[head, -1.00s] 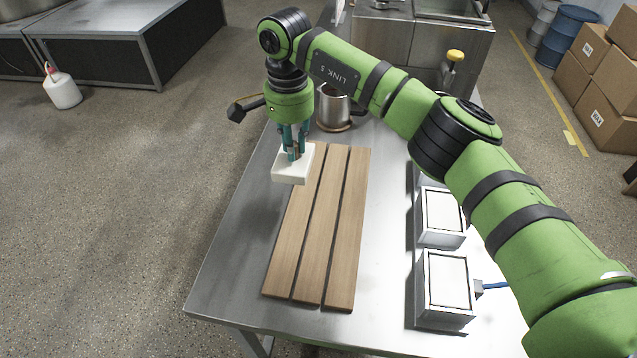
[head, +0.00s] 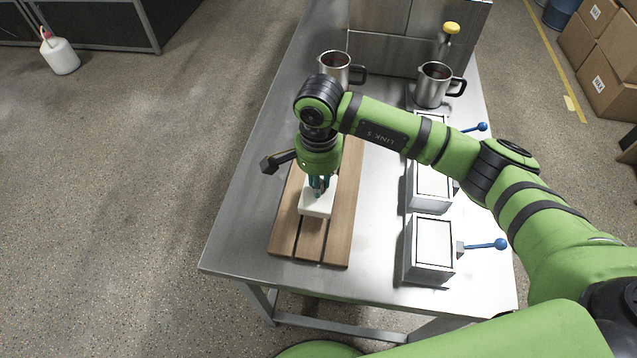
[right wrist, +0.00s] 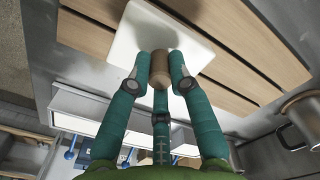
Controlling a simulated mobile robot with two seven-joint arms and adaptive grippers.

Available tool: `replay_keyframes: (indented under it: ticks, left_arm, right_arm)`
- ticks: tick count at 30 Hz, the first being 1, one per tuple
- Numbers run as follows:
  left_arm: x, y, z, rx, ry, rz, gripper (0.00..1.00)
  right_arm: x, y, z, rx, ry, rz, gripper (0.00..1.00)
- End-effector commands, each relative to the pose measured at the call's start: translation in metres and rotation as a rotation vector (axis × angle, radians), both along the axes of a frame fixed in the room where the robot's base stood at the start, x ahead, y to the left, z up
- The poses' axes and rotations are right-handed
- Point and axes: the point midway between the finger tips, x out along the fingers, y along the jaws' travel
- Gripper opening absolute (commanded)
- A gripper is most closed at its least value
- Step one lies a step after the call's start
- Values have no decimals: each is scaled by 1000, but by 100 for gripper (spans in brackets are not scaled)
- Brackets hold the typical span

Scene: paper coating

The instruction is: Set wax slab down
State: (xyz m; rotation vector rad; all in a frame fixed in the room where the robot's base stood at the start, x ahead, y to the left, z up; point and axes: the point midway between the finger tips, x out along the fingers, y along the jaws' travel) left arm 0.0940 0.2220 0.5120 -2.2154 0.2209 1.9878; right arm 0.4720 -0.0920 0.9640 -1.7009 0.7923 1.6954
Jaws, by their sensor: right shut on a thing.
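The wax slab (head: 314,207) is a white block with a brown round knob (right wrist: 161,67) on its face. My right gripper (head: 318,192) is shut on this knob, its teal fingers around it in the right wrist view. The slab (right wrist: 130,38) is over the near half of the slatted wooden board (head: 342,220), about level with it. I cannot tell whether it touches the slats. The board lies on the steel table, partly hidden by my right arm. My left gripper is not in view.
White-topped metal boxes (head: 432,242) with blue-knobbed levers (head: 500,244) stand in a row right of the board. Two steel jugs (head: 435,84) stand at the back, one partly behind my arm. The steel table (head: 240,225) is bare left of the board.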

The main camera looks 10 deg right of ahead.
Motion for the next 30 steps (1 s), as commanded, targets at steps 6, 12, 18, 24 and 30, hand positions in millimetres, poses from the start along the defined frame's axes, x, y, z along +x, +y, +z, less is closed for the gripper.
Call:
replay_keyframes:
  ticks: [6, 12, 18, 24, 30]
  left_arm:
    - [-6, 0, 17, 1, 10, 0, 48]
    - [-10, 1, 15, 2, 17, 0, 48]
    - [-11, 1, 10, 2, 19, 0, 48]
    - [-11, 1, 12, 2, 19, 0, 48]
    - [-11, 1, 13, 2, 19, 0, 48]
  right_arm:
    - [-1, 1, -27, 0, 5, 2, 0]
    - [0, 0, -32, -1, 1, 2, 0]
    - [0, 0, -35, -1, 1, 3, 0]
    - [0, 0, -34, -1, 3, 2, 44]
    - [0, 0, -33, -1, 3, 2, 44]
